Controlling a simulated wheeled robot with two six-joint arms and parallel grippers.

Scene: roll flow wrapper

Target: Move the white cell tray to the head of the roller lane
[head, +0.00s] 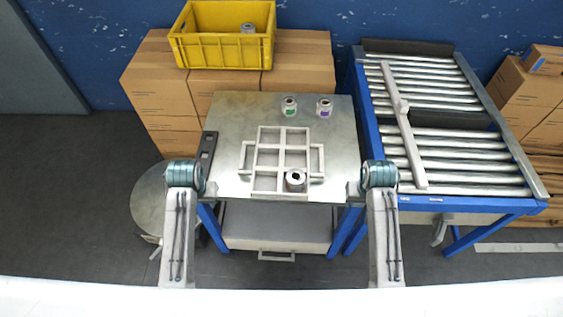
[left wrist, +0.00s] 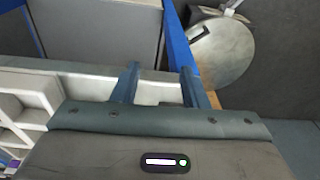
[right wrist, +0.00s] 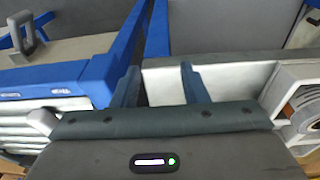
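The white cell tray (head: 257,183) lies flat on the metal table, with a handle at its left and right sides. A metal roll (head: 295,179) stands in its front-right cell; the other cells look empty. The roller lane (head: 440,140) stands to the right on a blue frame. My left gripper (left wrist: 158,82) is open and empty near the table's front-left edge, apart from the tray (left wrist: 30,92). My right gripper (right wrist: 157,80) is open and empty near the front-right edge; the tray and roll (right wrist: 305,105) show at the right of its view.
Two labelled rolls, green (head: 289,106) and purple (head: 324,107), stand at the table's back. A dark level-like bar (head: 207,148) lies at its left edge. A pale bar (head: 405,135) runs along the lane's left part. A yellow crate (head: 222,53) sits on cartons behind.

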